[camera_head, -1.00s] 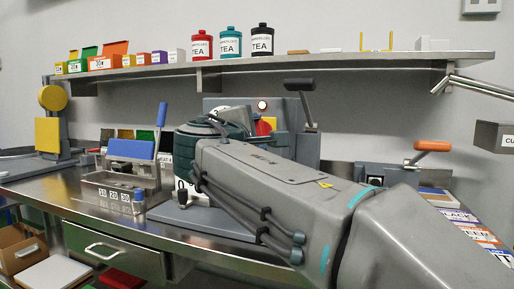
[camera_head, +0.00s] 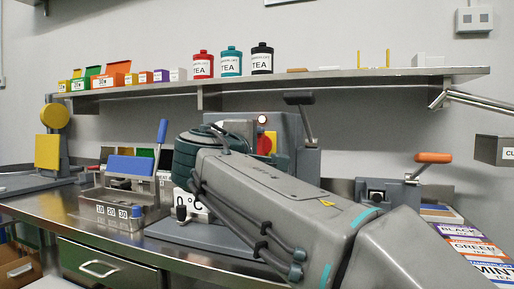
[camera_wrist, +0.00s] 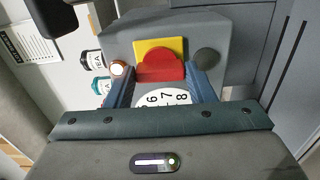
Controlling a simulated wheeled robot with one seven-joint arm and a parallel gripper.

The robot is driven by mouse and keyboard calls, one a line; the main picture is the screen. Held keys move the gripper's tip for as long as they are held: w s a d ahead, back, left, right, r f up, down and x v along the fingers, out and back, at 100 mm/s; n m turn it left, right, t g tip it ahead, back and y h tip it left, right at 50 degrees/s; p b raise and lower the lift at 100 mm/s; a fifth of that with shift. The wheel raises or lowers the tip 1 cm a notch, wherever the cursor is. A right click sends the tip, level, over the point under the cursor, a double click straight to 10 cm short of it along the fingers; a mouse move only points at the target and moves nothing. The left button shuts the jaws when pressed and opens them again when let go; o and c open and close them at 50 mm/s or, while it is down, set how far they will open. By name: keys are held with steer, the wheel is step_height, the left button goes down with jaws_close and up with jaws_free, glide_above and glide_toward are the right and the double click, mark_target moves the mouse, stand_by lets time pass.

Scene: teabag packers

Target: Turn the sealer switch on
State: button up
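The sealer (camera_head: 292,127) is a grey machine on the bench, with a lit lamp (camera_head: 262,119) on its front. Its red switch (camera_wrist: 160,68) sits on a yellow plate (camera_wrist: 152,44) in the wrist view. In the head view my wrist hides part of the yellow and red switch area (camera_head: 265,145). My gripper (camera_wrist: 164,76) is open, with one blue-grey finger on each side of the red switch. I cannot tell whether the fingers touch it. A white numbered dial (camera_wrist: 164,99) shows below the switch, between the fingers.
A dark round knob (camera_wrist: 207,61) is right of the switch. A black-handled lever (camera_head: 300,99) rises by the sealer. A blue-topped device (camera_head: 130,166) stands left, an orange-handled press (camera_head: 432,158) right. A shelf (camera_head: 340,73) with tea tins runs above.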

steer(key=o, duration=0.4)
steer(key=shift+s, duration=0.15)
steer(key=p+v, duration=0.2)
steer(key=v, duration=1.1)
steer(key=shift+s+a, duration=0.1)
steer(key=shift+s, duration=0.2)
